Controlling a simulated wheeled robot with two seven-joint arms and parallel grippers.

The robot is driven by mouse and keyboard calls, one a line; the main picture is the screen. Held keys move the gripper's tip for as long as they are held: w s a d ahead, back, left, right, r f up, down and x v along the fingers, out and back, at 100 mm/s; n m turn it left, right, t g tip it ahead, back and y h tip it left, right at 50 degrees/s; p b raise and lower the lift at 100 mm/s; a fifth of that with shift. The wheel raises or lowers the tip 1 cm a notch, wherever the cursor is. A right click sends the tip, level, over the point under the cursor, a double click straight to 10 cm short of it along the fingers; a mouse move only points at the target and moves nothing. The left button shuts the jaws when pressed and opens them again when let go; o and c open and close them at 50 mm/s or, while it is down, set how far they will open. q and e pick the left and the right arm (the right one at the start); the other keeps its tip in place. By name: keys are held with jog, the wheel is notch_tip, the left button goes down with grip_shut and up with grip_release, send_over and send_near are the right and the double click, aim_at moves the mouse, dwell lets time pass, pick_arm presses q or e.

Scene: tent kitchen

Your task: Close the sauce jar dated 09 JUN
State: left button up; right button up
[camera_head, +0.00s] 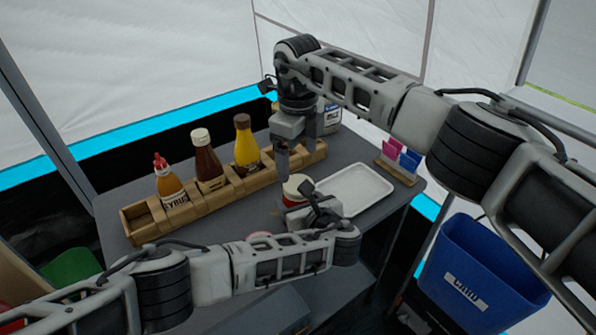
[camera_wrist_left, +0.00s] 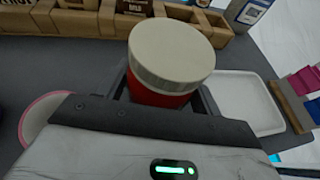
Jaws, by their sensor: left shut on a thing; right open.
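A red sauce jar (camera_wrist_left: 150,95) with a cream-white lid (camera_wrist_left: 172,52) stands on the grey table; the lid sits on its top. The lid also shows in the head view (camera_head: 297,185). No date can be read, and I cannot tell whether the lid is screwed tight. My left gripper (camera_head: 306,207) is shut around the jar's body, below the lid. My right gripper (camera_head: 284,170) points down, open and empty, just above and left of the lid in the head view. Its fingers hide part of the space behind.
A wooden rack (camera_head: 140,225) with several sauce bottles stands behind the jar. A white tray (camera_head: 355,187) lies to its right, beside a wooden holder with pink and blue cards (camera_head: 398,158). A pink-rimmed round thing (camera_wrist_left: 38,115) lies left. A blue bin (camera_head: 480,270) stands off the table.

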notch_tip(320, 180, up, 6)
jog(key=shift+f, duration=0.2)
pick_arm(q)
jog(key=o, duration=2)
jog(key=shift+c, duration=0.2)
jog(key=v, duration=1.6)
jog(key=shift+p, duration=0.4)
pick_arm(e)
jog(key=shift+r, duration=0.4)
pick_arm(q)
jog(key=shift+d, duration=0.1)
